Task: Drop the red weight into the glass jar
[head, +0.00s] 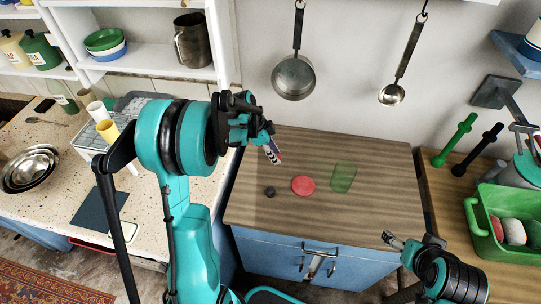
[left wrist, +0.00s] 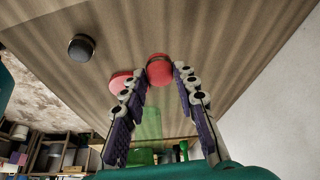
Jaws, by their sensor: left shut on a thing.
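My left gripper (head: 272,152) is above the wooden counter, near its back left. In the left wrist view it (left wrist: 160,74) is shut on the red weight (left wrist: 158,69), a small rounded piece between the fingertips. The weight is hidden by the fingers in the head view. The glass jar (head: 343,176) is green and see-through and stands on the counter, right of my left gripper. It shows faintly between the fingers in the left wrist view (left wrist: 150,122). My right gripper (head: 393,241) is over the counter's front right edge; its jaw opening is unclear.
A flat red disc (head: 303,186) lies left of the jar, and a small dark weight (head: 270,191) left of the disc. A green crate (head: 484,222) stands at the right. The counter's front left and right are clear.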

